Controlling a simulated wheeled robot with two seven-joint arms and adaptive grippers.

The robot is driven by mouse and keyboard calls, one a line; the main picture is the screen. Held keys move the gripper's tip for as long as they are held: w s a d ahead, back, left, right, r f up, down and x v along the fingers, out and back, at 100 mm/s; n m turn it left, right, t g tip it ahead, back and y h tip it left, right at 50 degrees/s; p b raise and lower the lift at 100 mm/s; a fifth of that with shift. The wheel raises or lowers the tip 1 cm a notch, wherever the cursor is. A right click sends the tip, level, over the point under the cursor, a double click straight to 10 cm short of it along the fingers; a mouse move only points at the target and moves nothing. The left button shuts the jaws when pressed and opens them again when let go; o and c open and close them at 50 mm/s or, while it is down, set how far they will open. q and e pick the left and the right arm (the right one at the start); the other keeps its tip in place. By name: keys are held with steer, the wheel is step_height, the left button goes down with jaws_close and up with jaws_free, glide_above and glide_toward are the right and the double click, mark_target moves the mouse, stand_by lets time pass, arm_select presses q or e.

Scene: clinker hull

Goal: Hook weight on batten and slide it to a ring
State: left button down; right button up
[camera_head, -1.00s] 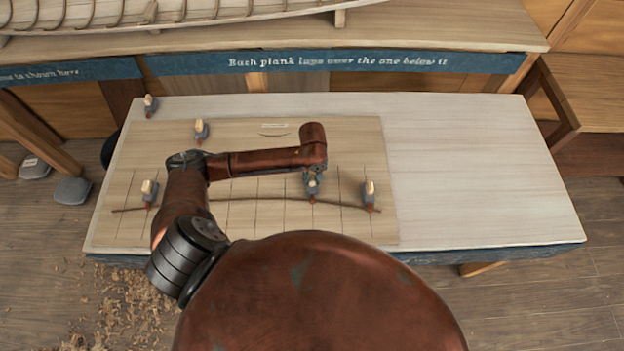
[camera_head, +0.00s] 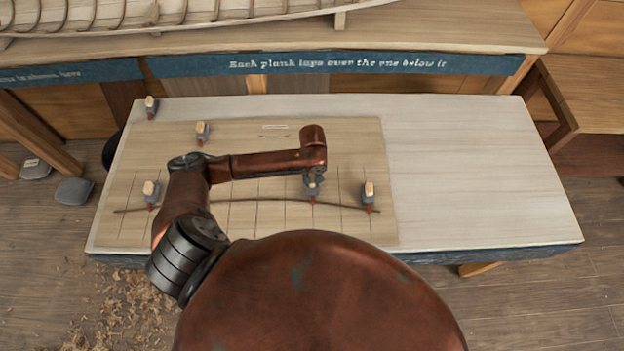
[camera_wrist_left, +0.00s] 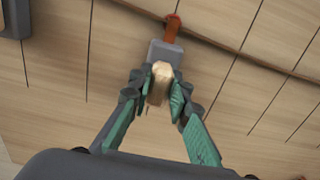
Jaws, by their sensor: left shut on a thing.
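My left gripper (camera_head: 313,180) is shut on the wooden handle of a grey weight (camera_wrist_left: 165,52), with green-lined fingers on both sides. The weight's orange-red hook (camera_wrist_left: 172,28) points at the thin brown batten (camera_wrist_left: 205,40) and overlaps it in the wrist view; I cannot tell if it bears on it. The batten (camera_head: 245,202) runs in a gentle curve across a gridded board (camera_head: 350,140). Other weights stand at its left end (camera_head: 151,193) and near its right end (camera_head: 369,194). I cannot make out a ring. My right gripper is not in view.
Two more weights stand away from the batten, one on the board (camera_head: 202,132) and one at the table's back left corner (camera_head: 151,107). The right part of the pale table (camera_head: 470,170) is clear. A boat hull (camera_head: 160,14) stands on the bench behind.

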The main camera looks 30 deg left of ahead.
mark_target(312, 180)
arm_select(q)
steer(key=shift+p, duration=0.6)
stand_by(1.2)
steer(key=c, duration=1.8)
jaws_free()
steer(key=shift+o, duration=0.3)
steer(key=shift+s+f, duration=0.1)
step_height(312, 180, up, 12)
